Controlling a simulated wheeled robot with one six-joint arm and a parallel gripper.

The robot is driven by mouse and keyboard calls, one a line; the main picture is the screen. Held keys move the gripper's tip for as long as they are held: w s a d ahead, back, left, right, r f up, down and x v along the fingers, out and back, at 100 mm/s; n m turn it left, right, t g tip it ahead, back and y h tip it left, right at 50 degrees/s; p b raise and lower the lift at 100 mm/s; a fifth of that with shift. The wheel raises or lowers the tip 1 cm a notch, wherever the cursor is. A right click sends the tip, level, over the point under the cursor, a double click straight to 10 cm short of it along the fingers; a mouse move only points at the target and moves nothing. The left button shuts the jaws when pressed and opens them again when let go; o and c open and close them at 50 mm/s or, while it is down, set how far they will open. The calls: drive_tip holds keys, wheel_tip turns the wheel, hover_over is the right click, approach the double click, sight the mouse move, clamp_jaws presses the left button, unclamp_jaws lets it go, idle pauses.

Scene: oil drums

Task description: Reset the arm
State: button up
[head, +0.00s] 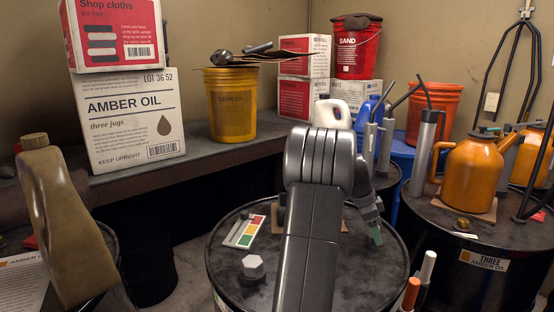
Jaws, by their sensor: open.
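My arm reaches forward over the drum (370,270) in the middle, its grey links bent at a rounded joint. My gripper (374,230) is at the right of the arm, low over the right part of the drum top, with a greenish fingertip pointing down. It is open, and I see nothing held in it. Part of it is hidden behind my own arm, and I cannot tell whether the fingertip touches the drum top.
A color card (245,231) and a hex nut (252,267) lie on the middle drum. An orange jug (470,170) stands on the right drum (480,222). A brown jug (62,225) stands left. Boxes and a yellow bucket (230,105) line the shelf behind.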

drive_tip(key=n+t, duration=0.1)
drive_tip(key=n, duration=0.3)
drive_tip(key=shift+n+t, duration=0.4)
drive_tip(key=shift+r, duration=0.1)
